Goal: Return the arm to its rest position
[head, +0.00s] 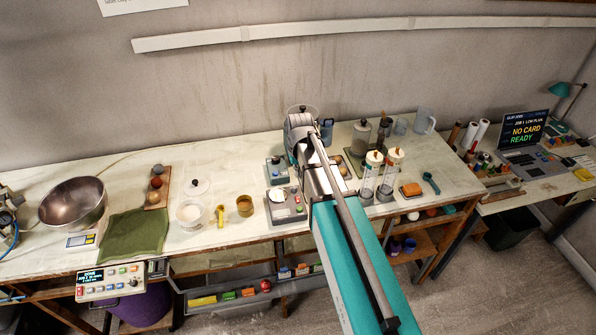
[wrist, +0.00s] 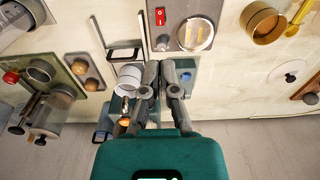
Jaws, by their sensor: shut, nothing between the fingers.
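My arm shows in the head view, reaching from the bottom edge over the workbench (head: 110,170). Its far end is over the back middle of the bench, and my gripper cannot be made out clearly there. In the wrist view my gripper (wrist: 161,68) shows above the teal housing, with its two dark fingers close together. The gripper is shut and holds nothing. Below it are a white cylinder (wrist: 130,77) and a blue-grey block device (wrist: 184,72). I cannot tell how far above them the fingers are.
Around the arm stand a device with a red button (head: 299,211), clear cylinders with white caps (head: 371,166) and a small blue-knobbed device (head: 277,172). A steel bowl (head: 72,203) and a green cloth (head: 135,232) are at left. A laptop (head: 528,140) is at right.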

